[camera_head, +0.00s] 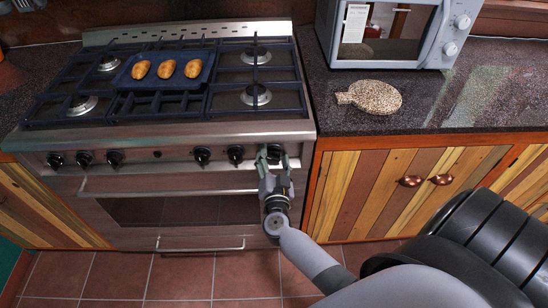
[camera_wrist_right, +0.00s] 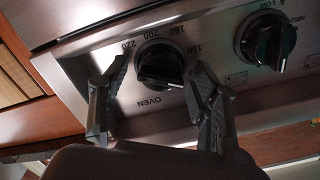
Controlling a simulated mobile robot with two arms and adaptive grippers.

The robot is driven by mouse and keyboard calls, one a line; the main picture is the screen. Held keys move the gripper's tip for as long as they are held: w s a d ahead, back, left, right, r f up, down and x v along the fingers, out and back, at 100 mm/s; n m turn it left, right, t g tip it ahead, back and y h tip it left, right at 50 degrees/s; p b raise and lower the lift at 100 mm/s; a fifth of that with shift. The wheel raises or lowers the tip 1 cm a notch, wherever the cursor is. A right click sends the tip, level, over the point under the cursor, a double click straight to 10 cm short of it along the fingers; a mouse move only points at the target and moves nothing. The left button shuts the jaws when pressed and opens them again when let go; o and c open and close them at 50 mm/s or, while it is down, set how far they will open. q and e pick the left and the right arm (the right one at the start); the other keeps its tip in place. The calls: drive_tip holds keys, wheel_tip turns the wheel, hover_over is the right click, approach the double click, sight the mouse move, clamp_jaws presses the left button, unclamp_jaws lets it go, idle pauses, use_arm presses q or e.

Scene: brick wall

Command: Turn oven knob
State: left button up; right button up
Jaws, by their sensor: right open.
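The oven knob (camera_wrist_right: 160,65) is round and black, with a temperature dial and the word OVEN beside it in the right wrist view. In the right wrist view my right gripper (camera_wrist_right: 155,80) is open, with one fingertip on each side of the oven knob. I cannot tell whether the fingers touch it. My left gripper cannot be made out in the head view.
Several other black knobs, including one close by (camera_wrist_right: 264,42), line the panel. Below are the oven door handle (camera_head: 165,189) and a lower handle (camera_head: 200,246). A blue tray (camera_head: 133,81) with three brown items sits on the stove. A microwave (camera_head: 447,35) and round board (camera_head: 376,97) are on the counter.

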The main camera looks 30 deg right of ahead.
drive_tip(key=shift+c, duration=0.2)
drive_tip(key=c, duration=1.1)
